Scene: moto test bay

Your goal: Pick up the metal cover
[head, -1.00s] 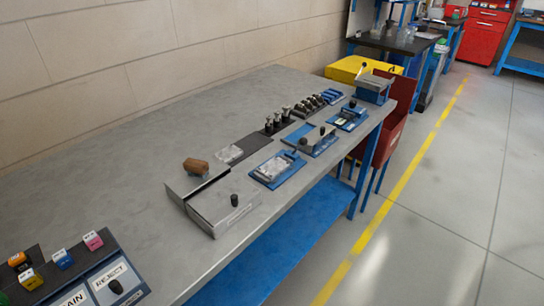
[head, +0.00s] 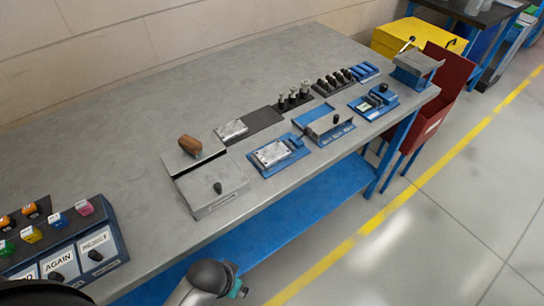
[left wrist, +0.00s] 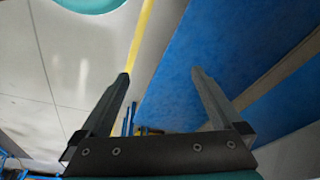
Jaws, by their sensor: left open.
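Two metal pieces with black knobs could be the cover, and I cannot tell which is meant. A larger grey metal box-shaped piece (head: 205,198) sits near the bench's front edge. A smaller bent metal cover (head: 322,127) sits on a blue fixture further right. Neither shows in the left wrist view. My left gripper (left wrist: 161,76) is open and empty in the left wrist view, with the blue lower shelf and the floor beyond its fingers. A grey arm part of mine shows at the bottom of the head view, below the bench top. My right gripper is not in view.
The grey bench (head: 130,130) is bare on its left and back. A brown-handled piece (head: 190,146), blue fixtures (head: 285,168) and black racks (head: 340,82) of parts line the front. A button box (head: 95,245) stands at front left. A red bin (head: 440,90) stands beyond the right end.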

